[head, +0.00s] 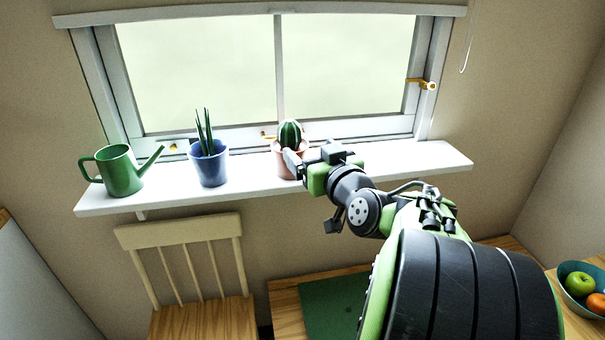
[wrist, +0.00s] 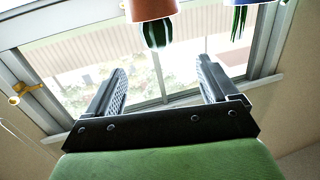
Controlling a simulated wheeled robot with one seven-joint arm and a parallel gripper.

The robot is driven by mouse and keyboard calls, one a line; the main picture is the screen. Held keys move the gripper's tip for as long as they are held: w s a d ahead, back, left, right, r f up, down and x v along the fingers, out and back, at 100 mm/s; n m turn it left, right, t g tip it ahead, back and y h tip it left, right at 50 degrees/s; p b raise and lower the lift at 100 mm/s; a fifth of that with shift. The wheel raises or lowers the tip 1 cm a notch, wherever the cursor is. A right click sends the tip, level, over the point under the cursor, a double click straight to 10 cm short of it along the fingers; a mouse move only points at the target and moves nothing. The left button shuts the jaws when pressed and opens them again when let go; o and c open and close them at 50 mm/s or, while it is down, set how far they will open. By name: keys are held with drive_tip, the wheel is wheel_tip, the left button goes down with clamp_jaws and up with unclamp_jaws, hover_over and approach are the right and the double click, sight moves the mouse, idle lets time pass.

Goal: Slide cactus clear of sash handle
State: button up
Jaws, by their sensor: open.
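The cactus (head: 290,132) is round and green with pale ribs and stands in a terracotta pot (head: 285,168) on the white sill. In the wrist view the cactus (wrist: 156,35) and its pot (wrist: 152,9) appear upside down at the top. A brass sash handle (head: 267,135) shows on the window's lower rail, just left of and behind the cactus, which may hide part of it. My gripper (head: 300,159) is at the pot's right front, one finger overlapping the pot in the head view. In the wrist view its fingers (wrist: 163,75) are spread with nothing between them.
On the sill (head: 420,160), a blue pot (head: 209,170) with a spiky plant stands left of the cactus, with a gap between, and a green watering can (head: 120,172) further left. The sill's right end is clear. A brass latch (head: 428,86) sits on the right frame.

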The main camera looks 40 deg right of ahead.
sight(287, 125)
drive_tip(key=shift+d+r, duration=0.2)
drive_tip(key=p+x, duration=0.1)
drive_tip(key=x, duration=1.4)
drive_tip(key=shift+w+d+r, duration=0.1)
drive_tip(key=shift+w, duration=0.3)
drive_tip(key=c, duration=1.4)
drive_tip(key=shift+c, duration=0.2)
